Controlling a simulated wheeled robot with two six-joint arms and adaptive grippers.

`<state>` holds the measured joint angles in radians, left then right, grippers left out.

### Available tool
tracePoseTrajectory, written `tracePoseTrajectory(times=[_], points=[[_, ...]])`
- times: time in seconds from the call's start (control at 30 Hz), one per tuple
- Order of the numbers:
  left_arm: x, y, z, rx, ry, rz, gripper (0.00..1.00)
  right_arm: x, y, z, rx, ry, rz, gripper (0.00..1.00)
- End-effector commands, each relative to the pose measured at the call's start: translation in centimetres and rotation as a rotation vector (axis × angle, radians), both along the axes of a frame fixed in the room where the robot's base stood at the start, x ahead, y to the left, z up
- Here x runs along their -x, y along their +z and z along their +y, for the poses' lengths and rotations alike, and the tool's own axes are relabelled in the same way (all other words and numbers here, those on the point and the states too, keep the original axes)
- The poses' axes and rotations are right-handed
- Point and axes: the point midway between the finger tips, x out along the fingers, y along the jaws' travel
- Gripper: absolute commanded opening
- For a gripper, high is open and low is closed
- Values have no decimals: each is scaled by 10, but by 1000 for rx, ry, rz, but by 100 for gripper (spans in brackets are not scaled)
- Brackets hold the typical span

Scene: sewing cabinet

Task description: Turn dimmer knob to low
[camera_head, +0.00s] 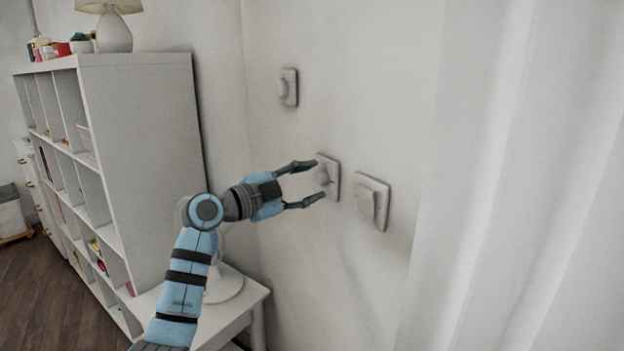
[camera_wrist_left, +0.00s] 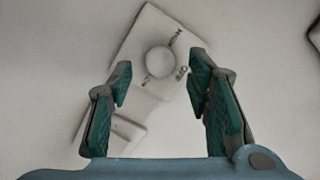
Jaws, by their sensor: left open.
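The dimmer knob (camera_wrist_left: 159,61) is a round white knob on a white wall plate (camera_wrist_left: 150,25) with small dark markings around it. In the head view the knob (camera_head: 322,173) sits on the middle one of three wall fittings. My left gripper (camera_head: 311,182) is open in front of it, one finger above and one below. In the left wrist view the knob lies beyond and between the open fingertips (camera_wrist_left: 158,85), with no visible contact. The plate looks tilted in that view. My right gripper is in neither view.
A white wall switch (camera_head: 371,201) is close to the right of the dimmer plate. Another fitting (camera_head: 289,87) is higher up to the left. A white shelf unit (camera_head: 145,170) stands left, with a low white table (camera_head: 240,308) beside it. A white curtain (camera_head: 520,180) hangs right.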

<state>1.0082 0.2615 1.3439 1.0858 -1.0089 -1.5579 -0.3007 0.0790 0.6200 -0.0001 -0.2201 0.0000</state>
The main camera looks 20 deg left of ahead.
Motion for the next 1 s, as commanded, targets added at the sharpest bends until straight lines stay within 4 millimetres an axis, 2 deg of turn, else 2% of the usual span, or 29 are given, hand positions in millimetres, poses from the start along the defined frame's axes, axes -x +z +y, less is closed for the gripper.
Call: tracePoseTrajectory(times=[0.13, 0.4, 0.7, 1.0], points=[[-10, 0, -8, 0, 1, 0, 45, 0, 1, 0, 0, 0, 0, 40], [-11, -1, -8, -1, 2, 1, 45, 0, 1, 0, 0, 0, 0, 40], [-11, -1, -8, -1, 2, 1, 0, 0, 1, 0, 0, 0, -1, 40], [-11, -1, -8, 19, 2, 22, 0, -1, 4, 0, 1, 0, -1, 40]])
